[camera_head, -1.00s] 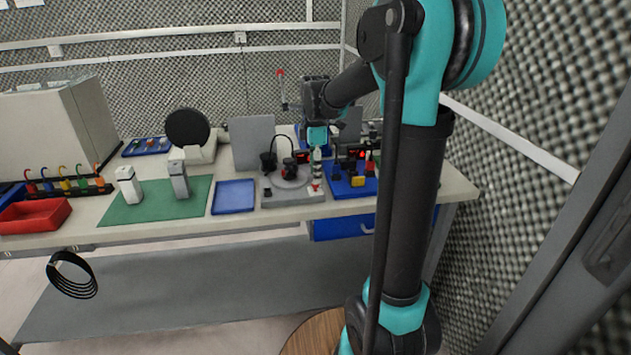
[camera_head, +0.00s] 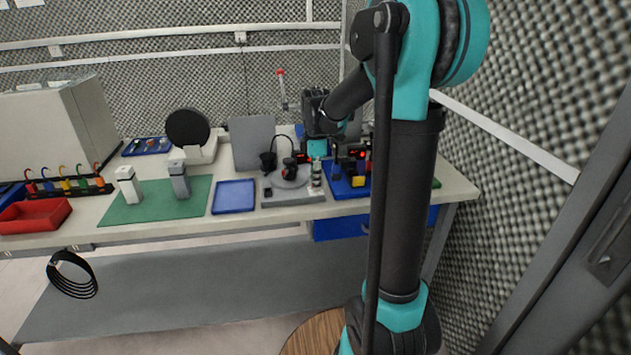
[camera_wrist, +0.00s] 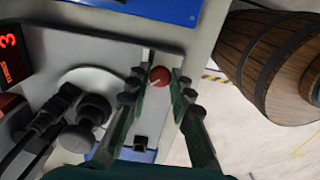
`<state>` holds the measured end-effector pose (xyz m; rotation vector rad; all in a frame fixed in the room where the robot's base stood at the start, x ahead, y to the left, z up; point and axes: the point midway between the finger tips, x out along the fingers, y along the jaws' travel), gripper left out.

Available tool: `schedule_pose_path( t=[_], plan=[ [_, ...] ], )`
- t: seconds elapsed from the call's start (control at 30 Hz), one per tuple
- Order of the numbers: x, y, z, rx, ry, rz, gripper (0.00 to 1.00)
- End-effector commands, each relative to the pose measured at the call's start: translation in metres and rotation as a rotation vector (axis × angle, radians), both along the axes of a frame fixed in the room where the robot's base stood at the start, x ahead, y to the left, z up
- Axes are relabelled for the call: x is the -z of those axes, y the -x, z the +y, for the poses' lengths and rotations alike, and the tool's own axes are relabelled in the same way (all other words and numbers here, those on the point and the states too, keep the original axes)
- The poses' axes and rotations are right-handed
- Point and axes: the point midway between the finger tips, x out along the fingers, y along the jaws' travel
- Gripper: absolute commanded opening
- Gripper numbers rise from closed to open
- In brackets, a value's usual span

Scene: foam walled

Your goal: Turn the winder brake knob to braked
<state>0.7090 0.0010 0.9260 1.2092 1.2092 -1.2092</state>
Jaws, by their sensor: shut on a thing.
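The winder (camera_head: 292,177) stands on a grey base plate at the right part of the bench. In the wrist view its round turntable (camera_wrist: 92,95) lies left of my gripper. The brake knob (camera_wrist: 160,75) is red with a white pointer mark and sits on the base plate. My gripper (camera_wrist: 157,80) has its fingers on either side of the knob and is shut on it. In the head view my gripper (camera_head: 316,178) points down at the base's right end, hiding the knob. I cannot read any brake marking.
A blue tray (camera_head: 233,196) lies left of the winder. A blue-based device (camera_head: 350,185) with a red display stands close on the right. The wrist view shows a wooden barrel (camera_wrist: 270,62).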

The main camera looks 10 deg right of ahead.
Motion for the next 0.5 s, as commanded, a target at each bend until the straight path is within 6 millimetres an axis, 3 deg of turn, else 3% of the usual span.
schedule_pose_path(
  t=[0.5],
  plan=[
    [-0.0002, -0.0001, 0.0000, 0.112, 0.000, 0.000, 0.00]
  ],
)
